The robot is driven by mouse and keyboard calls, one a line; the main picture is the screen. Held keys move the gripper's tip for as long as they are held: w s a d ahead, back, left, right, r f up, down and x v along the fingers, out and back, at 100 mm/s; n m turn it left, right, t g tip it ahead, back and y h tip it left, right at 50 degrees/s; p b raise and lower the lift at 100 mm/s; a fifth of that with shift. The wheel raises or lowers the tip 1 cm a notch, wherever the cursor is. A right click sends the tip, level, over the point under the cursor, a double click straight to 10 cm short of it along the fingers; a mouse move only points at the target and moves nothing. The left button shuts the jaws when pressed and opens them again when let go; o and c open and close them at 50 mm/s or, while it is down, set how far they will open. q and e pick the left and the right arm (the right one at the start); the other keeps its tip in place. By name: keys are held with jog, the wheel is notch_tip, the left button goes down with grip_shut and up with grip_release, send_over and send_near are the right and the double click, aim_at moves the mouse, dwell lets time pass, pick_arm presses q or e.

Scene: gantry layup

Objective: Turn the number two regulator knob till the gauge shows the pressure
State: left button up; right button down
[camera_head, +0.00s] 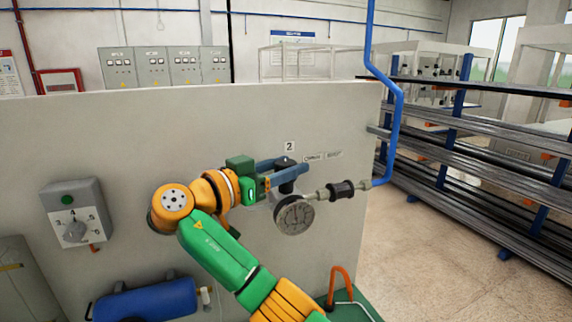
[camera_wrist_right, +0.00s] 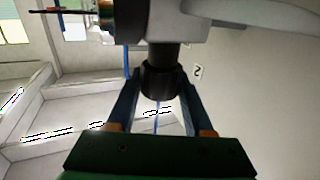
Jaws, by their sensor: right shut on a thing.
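The number two regulator is on the grey panel under a label "2" (camera_head: 289,147). Its dark knob (camera_head: 287,188) is between the fingers of my right gripper (camera_head: 288,170). In the right wrist view my right gripper (camera_wrist_right: 160,105) is shut on the black knob (camera_wrist_right: 160,82), with one blue finger on each side. The round gauge (camera_head: 295,214) faces out just below the knob. Its needle is too small to read. The label also shows in the right wrist view (camera_wrist_right: 197,72). My left gripper is not in view.
A selector box (camera_head: 76,214) with a green button is on the panel at left. A blue tank (camera_head: 145,300) is low at the front. A blue pipe (camera_head: 398,110) runs down to the regulator line at right. Racks of bars (camera_head: 480,150) stand beyond open floor (camera_head: 420,240).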

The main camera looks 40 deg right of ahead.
aim_at(277, 170)
jog(key=shift+m+g, duration=0.4)
jog(key=shift+g, duration=0.4)
jog(key=shift+c, duration=1.4)
grip_release()
jog(key=a, duration=0.6)
jog(key=shift+s+a+r, duration=0.1)
jog(key=shift+s+a, duration=0.05)
jog(key=shift+a, duration=0.1)
jog(key=shift+s+a, duration=0.1)
jog(key=shift+a, duration=0.3)
jog(key=shift+d, duration=0.1)
jog(key=shift+d, duration=0.1)
